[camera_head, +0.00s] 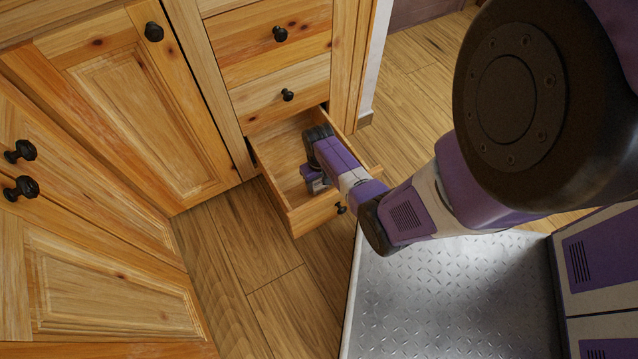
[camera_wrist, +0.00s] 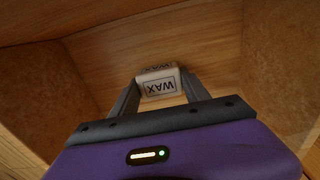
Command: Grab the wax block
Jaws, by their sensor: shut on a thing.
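The wax block (camera_wrist: 159,86) is a small pale block with "WAX" printed in dark letters on its faces. In the wrist view it sits between the two grey fingers of my gripper (camera_wrist: 157,95), which are shut on it. The wooden drawer's inside surrounds it. In the head view my gripper (camera_head: 316,184) reaches down into the open bottom drawer (camera_head: 321,214); the wax block is hidden there behind my arm. I cannot tell whether the block touches the drawer floor.
The drawer's walls stand close around my gripper. Closed drawers with dark knobs (camera_head: 287,95) are above it. Wooden cabinet doors (camera_head: 140,115) stand to the left. The wooden floor (camera_head: 245,245) in front is clear.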

